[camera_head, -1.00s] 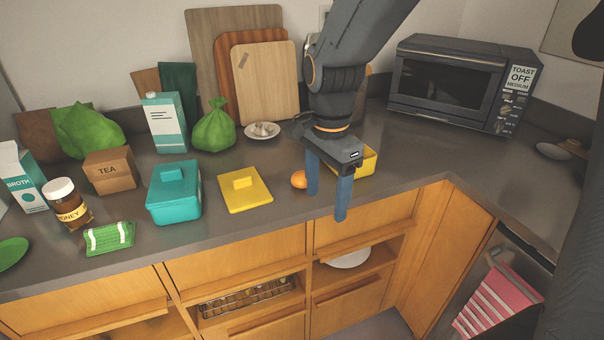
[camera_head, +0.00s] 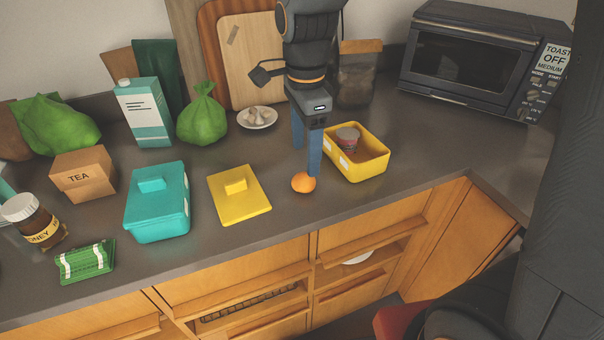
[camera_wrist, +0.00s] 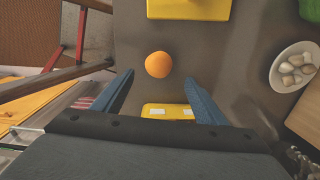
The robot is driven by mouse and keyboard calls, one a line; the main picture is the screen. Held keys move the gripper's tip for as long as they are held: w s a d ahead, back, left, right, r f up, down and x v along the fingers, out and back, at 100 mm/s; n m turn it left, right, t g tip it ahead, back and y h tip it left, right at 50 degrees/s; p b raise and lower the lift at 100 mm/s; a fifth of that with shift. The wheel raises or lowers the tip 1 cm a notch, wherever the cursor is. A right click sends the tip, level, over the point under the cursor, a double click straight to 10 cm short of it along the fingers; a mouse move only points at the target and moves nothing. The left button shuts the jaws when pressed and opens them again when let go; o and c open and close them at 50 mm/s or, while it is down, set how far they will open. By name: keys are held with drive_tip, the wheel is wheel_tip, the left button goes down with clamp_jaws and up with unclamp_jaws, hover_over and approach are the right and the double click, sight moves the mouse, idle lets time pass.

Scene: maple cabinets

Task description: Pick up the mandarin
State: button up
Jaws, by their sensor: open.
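The mandarin (camera_head: 303,182) is a small orange fruit on the grey counter, between the yellow lid and the yellow box, near the front edge. In the wrist view the mandarin (camera_wrist: 158,65) lies beyond the fingertips, roughly centred between them. My gripper (camera_head: 307,160) points down just behind the mandarin in the head view, with its blue fingers apart. In the wrist view my gripper (camera_wrist: 158,80) is open with nothing between its fingers. I cannot tell its exact height above the counter.
A yellow box (camera_head: 372,168) holding a can (camera_head: 347,139) stands right of the gripper. The yellow lid (camera_head: 239,195) and a teal container (camera_head: 157,203) lie left. A plate of garlic (camera_head: 257,118) and a toaster oven (camera_head: 470,62) are behind. The counter in front of the mandarin is narrow.

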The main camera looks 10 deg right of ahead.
sight(304, 182)
drive_tip(key=shift+s+f+p, duration=0.2)
drive_tip(key=shift+f+p, duration=0.7)
drive_tip(key=shift+f, duration=2.55)
drive_tip(key=c, duration=1.2)
